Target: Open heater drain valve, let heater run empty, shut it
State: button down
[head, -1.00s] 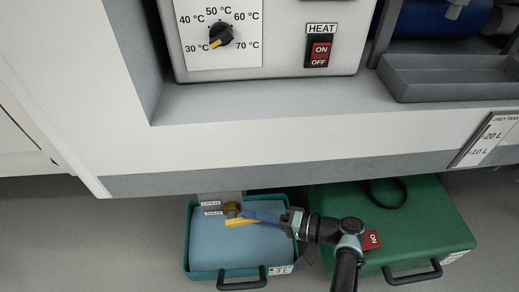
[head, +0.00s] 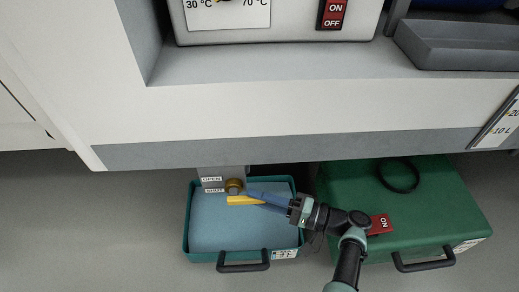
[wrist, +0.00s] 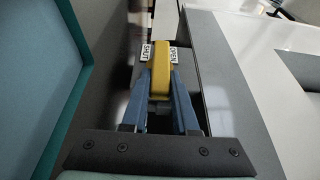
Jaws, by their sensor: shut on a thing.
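The drain valve (head: 234,186) is a brass fitting under the vehicle's lower edge, beside a grey plate with OPEN and SHUT labels. Its yellow lever (head: 243,200) points right in the head view. My gripper (head: 258,198) comes from the right, its blue fingers shut on the lever. In the wrist view the lever (wrist: 157,75) sits between both fingertips, with the SHUT label to its left and OPEN to its right. A teal tray (head: 188,226) stands below the valve, with a flat light-blue surface inside. I cannot make out flowing water. The heater (head: 290,30) is cut off above.
A green case (head: 440,205) with a black ring and a red label stands right of the tray, under my arm. The heater's red switch (head: 331,13) and a grey bin (head: 460,45) are above. A level gauge (head: 500,125) is at right. Floor is free at left.

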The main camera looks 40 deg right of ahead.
jog(key=c, duration=0.7)
grip_release()
jog(key=shift+a, duration=0.1)
jog(key=v, duration=1.3)
jog(key=shift+w, duration=0.1)
